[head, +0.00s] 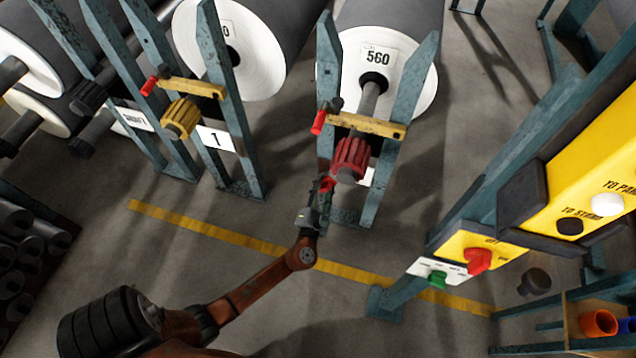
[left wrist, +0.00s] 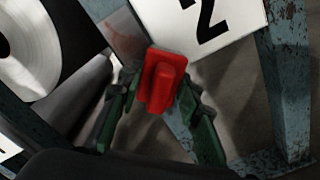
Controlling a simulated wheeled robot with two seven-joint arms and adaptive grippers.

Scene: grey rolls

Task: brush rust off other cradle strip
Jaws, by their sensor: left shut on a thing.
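My left gripper (head: 326,188) is beside the front of the middle stand, just below the red ribbed knob (head: 350,158). In the left wrist view its green fingers (left wrist: 155,105) are shut on a red block with a raised ridge (left wrist: 162,82), which looks like the brush. Its bristle side is hidden. Behind the brush is a grey plate with a faint reddish-brown stain (left wrist: 120,38), perhaps the cradle strip. I cannot tell whether the brush touches it. My right gripper is not in view.
Teal stand posts (head: 408,85) flank a roll marked 560 (head: 410,85). A yellow latch bar (head: 368,125) crosses above the knob. A sign marked 2 (left wrist: 240,25) hangs close by. A control panel (head: 480,258) stands at right.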

